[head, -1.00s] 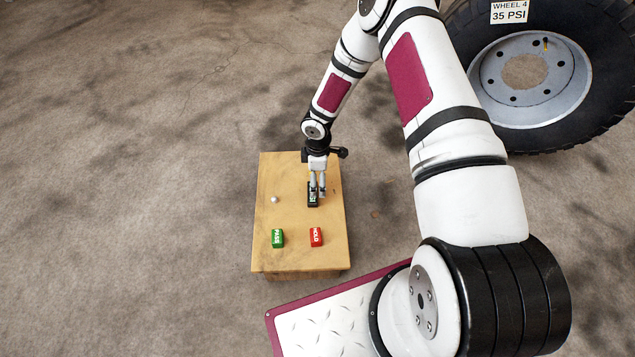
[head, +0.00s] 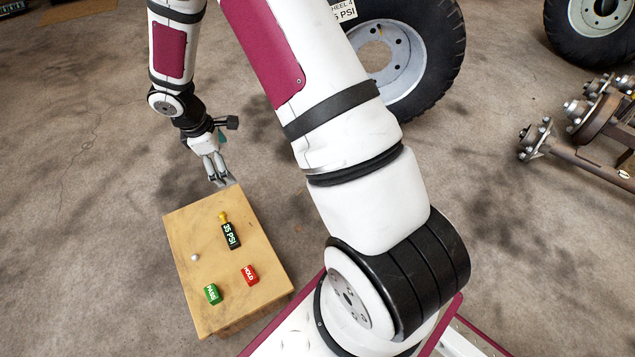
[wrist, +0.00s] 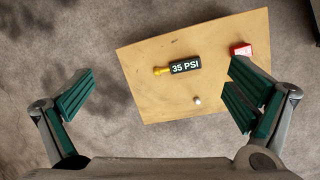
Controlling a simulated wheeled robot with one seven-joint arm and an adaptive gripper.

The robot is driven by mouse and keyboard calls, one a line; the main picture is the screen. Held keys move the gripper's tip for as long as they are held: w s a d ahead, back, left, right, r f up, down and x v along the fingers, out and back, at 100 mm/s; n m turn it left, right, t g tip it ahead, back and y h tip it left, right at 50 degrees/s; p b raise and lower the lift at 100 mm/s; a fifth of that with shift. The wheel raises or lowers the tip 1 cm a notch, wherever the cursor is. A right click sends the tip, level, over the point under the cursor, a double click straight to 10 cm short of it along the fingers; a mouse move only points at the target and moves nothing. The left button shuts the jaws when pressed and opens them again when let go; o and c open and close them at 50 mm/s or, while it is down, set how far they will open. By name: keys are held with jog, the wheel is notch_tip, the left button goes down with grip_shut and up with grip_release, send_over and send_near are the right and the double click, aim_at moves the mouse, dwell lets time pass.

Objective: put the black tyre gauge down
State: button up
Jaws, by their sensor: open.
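The black tyre gauge (head: 231,236) lies on the wooden table (head: 190,240), its display reading 35 PSI and its yellow end toward the table's far edge. It also shows in the wrist view (wrist: 185,66), lying flat and apart from my gripper. My gripper (head: 222,184) is above and beyond the far edge of the table, with nothing in it. In the wrist view its green-padded fingers (wrist: 160,95) are spread wide.
A green PASS block (head: 212,293), a red HOLD block (head: 249,275) and a small white ball (head: 195,257) are on the table. A wheel marked WHEEL 4 (head: 385,55) stands beyond my arm. Axle parts (head: 585,130) are at the right. Floor left of the table is clear.

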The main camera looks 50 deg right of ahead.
jog(key=s+r+m+h, duration=0.1)
jog(key=s+r+m, duration=0.2)
jog(key=s+r, duration=0.6)
jog(key=s+r+m, duration=0.3)
jog(key=s+r, duration=0.1)
jog(key=r, duration=0.9)
jog(key=s+a+r+m+y, duration=0.1)
jog(key=s+a+r+m, duration=0.1)
jog(key=s, duration=0.6)
jog(key=s+a+r+m+y, duration=0.1)
jog(key=s+a+r, duration=0.1)
jog(key=s, duration=0.6)
jog(key=s+a+r+m+y, duration=0.1)
jog(key=s+a+r+m, duration=0.1)
jog(key=s, duration=0.7)
jog(key=shift+a+r+m+y, duration=0.15)
jog(key=shift+r+m+y, duration=0.15)
jog(key=shift+r, duration=0.2)
notch_tip(320, 180, up, 32)
jog(key=t+p, duration=0.4)
jog(key=p, duration=2.6)
jog(key=shift+d, duration=0.3)
